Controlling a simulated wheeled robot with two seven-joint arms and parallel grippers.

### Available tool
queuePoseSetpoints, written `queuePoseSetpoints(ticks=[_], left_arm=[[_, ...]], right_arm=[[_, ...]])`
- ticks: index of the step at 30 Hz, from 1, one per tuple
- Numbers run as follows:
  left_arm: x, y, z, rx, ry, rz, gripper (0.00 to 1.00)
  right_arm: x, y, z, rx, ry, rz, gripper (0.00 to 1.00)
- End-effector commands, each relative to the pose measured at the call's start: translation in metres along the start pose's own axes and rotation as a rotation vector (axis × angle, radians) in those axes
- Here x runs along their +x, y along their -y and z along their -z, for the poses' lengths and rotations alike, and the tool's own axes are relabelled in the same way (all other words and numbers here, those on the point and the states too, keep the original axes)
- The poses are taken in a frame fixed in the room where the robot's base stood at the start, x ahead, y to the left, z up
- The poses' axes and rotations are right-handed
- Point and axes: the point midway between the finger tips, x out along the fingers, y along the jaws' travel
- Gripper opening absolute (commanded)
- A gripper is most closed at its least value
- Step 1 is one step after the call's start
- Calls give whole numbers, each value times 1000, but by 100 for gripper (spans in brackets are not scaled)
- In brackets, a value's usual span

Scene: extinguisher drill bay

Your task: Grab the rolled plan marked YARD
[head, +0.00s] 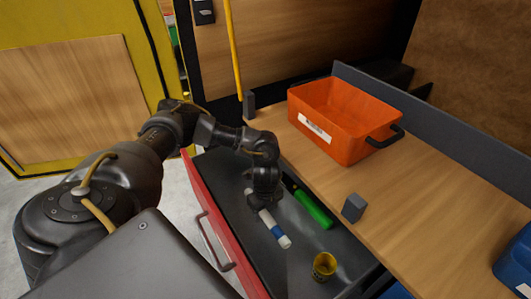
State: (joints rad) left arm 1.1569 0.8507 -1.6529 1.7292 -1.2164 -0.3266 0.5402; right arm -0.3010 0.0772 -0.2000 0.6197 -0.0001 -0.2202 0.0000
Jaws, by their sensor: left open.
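An open red-fronted drawer (212,228) with a dark inside holds a white roll with a blue band (278,235) and a green roll (313,208). No YARD marking can be read on either roll at this size. My left gripper (262,207) is open and points down over the white roll, hiding its middle part. The white roll's far end shows just left of the gripper. I cannot tell whether the fingers touch it. The green roll lies to the right of the gripper, apart from it. My right gripper is not in view.
A yellow cylindrical thing with a dark opening (324,266) is in the drawer's near right part. The wooden worktop (425,210) beside the drawer carries an orange bin (342,122), a small grey block (353,207) and a blue object (515,265) at the right edge.

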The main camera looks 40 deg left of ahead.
Motion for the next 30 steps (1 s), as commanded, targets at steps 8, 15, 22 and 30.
queuePoseSetpoints(ticks=[8,15,22,30], left_arm=[[14,0,0,1,0,2,55],[14,0,0,1,0,1,38],[14,0,0,1,0,1,8],[11,1,0,1,-1,2,6]], right_arm=[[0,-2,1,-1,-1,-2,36],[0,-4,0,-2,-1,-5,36],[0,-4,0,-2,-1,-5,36],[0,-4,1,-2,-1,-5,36]])
